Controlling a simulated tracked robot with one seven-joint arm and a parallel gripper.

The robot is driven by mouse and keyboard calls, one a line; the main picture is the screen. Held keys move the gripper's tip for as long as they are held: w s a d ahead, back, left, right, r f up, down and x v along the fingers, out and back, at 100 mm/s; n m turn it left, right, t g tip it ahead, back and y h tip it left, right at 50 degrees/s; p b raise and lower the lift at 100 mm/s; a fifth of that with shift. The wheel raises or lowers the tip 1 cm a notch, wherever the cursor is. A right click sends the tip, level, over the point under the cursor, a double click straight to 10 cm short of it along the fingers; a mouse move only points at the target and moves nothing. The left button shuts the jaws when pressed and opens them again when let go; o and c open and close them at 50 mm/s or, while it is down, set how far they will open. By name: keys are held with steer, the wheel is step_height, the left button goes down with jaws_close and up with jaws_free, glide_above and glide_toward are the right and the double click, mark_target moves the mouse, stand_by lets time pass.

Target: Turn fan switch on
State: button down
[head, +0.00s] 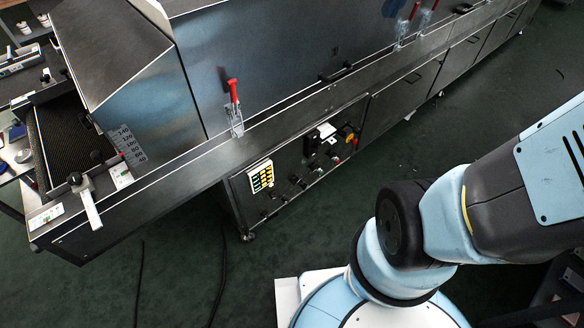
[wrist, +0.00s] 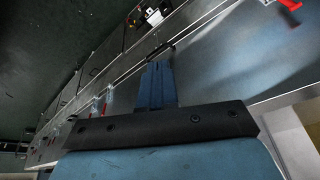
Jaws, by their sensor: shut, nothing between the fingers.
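The dryer's control panel (head: 285,182) is on the front of the lower cabinet in the head view. It carries a display block with yellow and green fields (head: 261,177), several small dark switches (head: 296,181), and a red-and-yellow button (head: 351,136). I cannot tell which switch is the fan switch. Part of the panel shows small at the top of the wrist view (wrist: 150,14). My gripper (wrist: 157,66) is shut and empty, apart from the panel. It is out of the head view, where my arm runs off the right edge.
The long metal dryer (head: 270,60) spans the back, with red-handled clamps (head: 234,100) along its ledge. A conveyor inlet (head: 62,135) with a lever (head: 88,205) is at left. Dark cables (head: 140,285) lie on the floor. The floor before the panel looks clear.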

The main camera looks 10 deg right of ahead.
steer(key=w+d+f+g, duration=0.1)
steer(key=w+d+f, duration=0.4)
steer(key=w, duration=0.5)
steer(key=w+d+f+g, duration=0.1)
steer(key=w+d+f, duration=0.2)
steer(key=w+f, duration=0.6)
steer(key=w+d+f+n+g, duration=0.1)
steer(key=w+d+f, duration=0.4)
steer(key=f, duration=0.4)
steer(key=t+y, duration=0.3)
steer(key=y, duration=0.8)
glide_toward(285, 200)
steer(key=w+a+f, duration=0.3)
steer(key=f, duration=0.2)
steer(key=shift+w+a+f+n, duration=0.2)
steer(key=shift+w+f+n, duration=0.05)
steer(key=shift+n, duration=0.05)
